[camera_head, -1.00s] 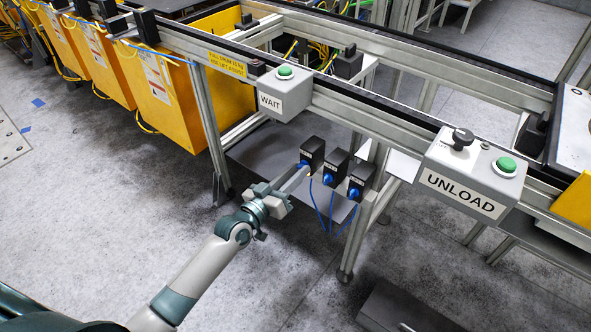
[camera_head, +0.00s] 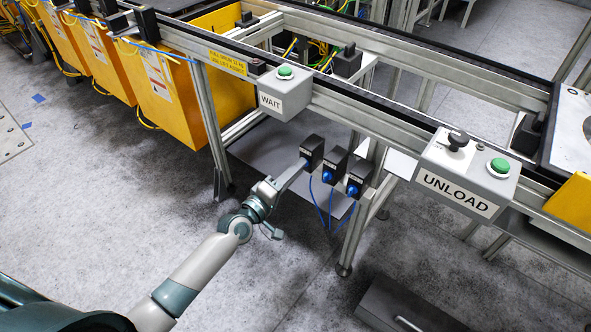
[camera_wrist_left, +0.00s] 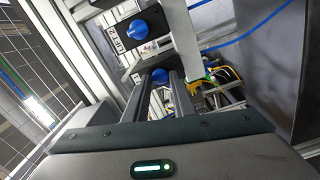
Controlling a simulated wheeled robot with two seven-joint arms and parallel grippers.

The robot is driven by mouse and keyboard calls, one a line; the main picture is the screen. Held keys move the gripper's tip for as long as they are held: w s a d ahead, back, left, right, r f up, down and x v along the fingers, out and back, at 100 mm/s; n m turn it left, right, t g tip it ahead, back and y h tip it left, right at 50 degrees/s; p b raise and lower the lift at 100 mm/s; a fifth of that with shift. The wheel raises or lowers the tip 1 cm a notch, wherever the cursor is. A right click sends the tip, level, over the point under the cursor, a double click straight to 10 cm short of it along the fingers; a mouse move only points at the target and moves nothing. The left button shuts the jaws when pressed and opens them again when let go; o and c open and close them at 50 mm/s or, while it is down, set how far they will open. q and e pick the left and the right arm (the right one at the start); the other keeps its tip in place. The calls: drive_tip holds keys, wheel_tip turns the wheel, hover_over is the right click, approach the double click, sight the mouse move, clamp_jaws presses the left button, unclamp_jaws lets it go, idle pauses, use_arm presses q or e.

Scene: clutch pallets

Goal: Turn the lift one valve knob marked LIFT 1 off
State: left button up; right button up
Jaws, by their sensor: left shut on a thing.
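Three black valve boxes with blue knobs hang in a row under the conveyor frame. My left gripper (camera_head: 303,166) reaches the leftmost box (camera_head: 313,148) and is shut on its blue knob, which my fingers mostly hide in the head view. In the left wrist view this knob (camera_wrist_left: 159,76) sits between the two fingertips; its box label is too cut off to read. The neighbouring box there is marked LIFT 2, with its blue knob (camera_wrist_left: 138,29) free. The middle knob (camera_head: 328,176) and right knob (camera_head: 352,191) are untouched. My right gripper is not in view.
The WAIT button box (camera_head: 283,95) and UNLOAD box (camera_head: 468,175) are on the rail above. Blue hoses (camera_head: 331,215) hang below the valves. A frame leg (camera_head: 353,240) stands right of them.

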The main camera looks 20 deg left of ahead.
use_arm(q)
drive_tip(key=shift+n, duration=1.3)
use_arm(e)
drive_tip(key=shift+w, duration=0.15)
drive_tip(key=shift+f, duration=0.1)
use_arm(q)
drive_tip(key=o, duration=1.1)
drive_tip(key=shift+c, duration=0.2)
drive_tip(key=shift+s, duration=0.1)
drive_tip(key=b+v, duration=0.1)
drive_tip(key=v, duration=1.6)
drive_tip(key=shift+b, duration=0.4)
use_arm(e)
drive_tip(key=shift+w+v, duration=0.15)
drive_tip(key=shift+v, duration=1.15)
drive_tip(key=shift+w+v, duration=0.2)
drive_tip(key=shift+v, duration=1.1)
